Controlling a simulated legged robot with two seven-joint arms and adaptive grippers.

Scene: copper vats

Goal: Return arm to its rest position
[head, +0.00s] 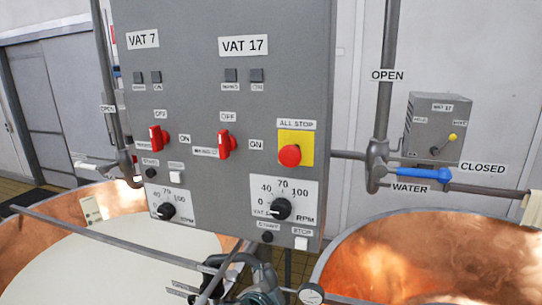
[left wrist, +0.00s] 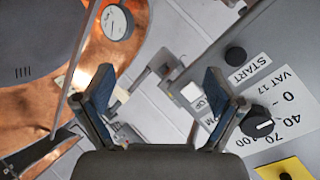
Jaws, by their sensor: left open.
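My left gripper (left wrist: 158,85) is open in the left wrist view, with a finger on each side and nothing between them. It faces the lower part of the grey control panel (head: 190,100). Beyond the fingers are the white stop button (left wrist: 191,92), the black start button (left wrist: 235,55) and the VAT 17 speed dial (left wrist: 258,122). The fingers appear apart from these. In the head view, a dark jointed mechanism (head: 262,278) shows at the bottom centre; I cannot tell whether it is my gripper or pipework. My right gripper is not in view.
Copper vats stand left (head: 40,243) and right (head: 440,255), the left one holding white liquid (head: 105,268). A pipe crosses low in front, near a round gauge (head: 311,293). A blue-handled water valve (head: 424,173) and pipes are right of the panel.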

